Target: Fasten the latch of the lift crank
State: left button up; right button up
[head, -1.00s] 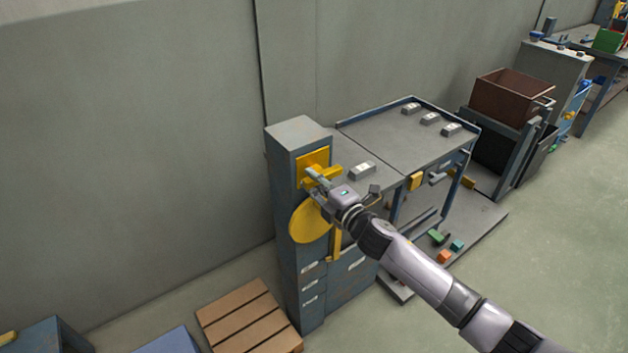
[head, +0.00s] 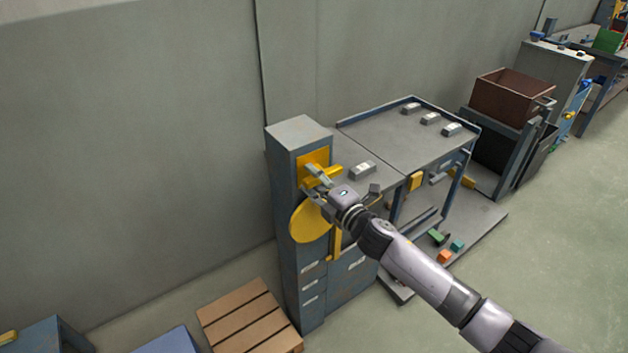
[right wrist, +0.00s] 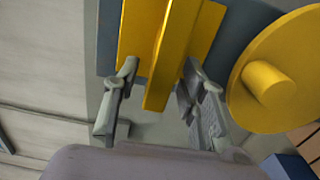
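A grey-blue column (head: 298,135) carries a yellow plate (head: 313,160) with a projecting yellow latch bar (head: 325,176). Below the plate is the round yellow crank disc (head: 308,222). My right gripper (head: 314,184) is at the latch bar, above the disc. In the right wrist view the gripper (right wrist: 161,72) has its fingers apart, one on each side of the latch bar (right wrist: 168,50). A gap shows on the left side of the bar; the right finger is very near it, and contact cannot be told. The crank disc (right wrist: 285,75) with its round knob is to the right. My left gripper is out of view.
A grey bench (head: 395,140) with several small blocks stands right of the column. A wooden pallet (head: 250,320) lies on the floor in front. A brown bin (head: 508,95) is farther right. Open floor (head: 560,250) lies to the right.

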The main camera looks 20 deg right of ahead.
jog(key=v, duration=1.2)
dwell(0.4)
jog(key=s+d+f+m+g+h, duration=0.1)
jog(key=d+f+m+g+h, duration=0.2)
jog(key=f, duration=0.8)
jog(key=s+d+f+m+g+h, duration=0.15)
jog(key=d+f+m, duration=0.25)
jog(key=f, duration=0.6)
jog(key=s+d+f+m+g+h, duration=0.1)
jog(key=s+f+m, duration=0.1)
jog(key=s+f, duration=0.45)
jog(key=s+d+f+m+g+h, duration=0.1)
jog(key=s+f+m+g, duration=0.15)
jog(key=f, duration=0.75)
jog(key=s+a+f+m+g, duration=0.2)
jog(key=s+f+m+g, duration=0.15)
jog(key=s+f, duration=1.1)
jog(key=s+a+f+m+g, duration=0.2)
jog(key=s, duration=0.9)
jog(key=s+a+f+m+g, duration=0.2)
jog(key=s+a+f, duration=0.1)
jog(key=s, duration=0.8)
jog(key=shift+s+f+m, duration=0.2)
jog(key=shift+f+m, duration=0.1)
jog(key=shift+m, duration=0.1)
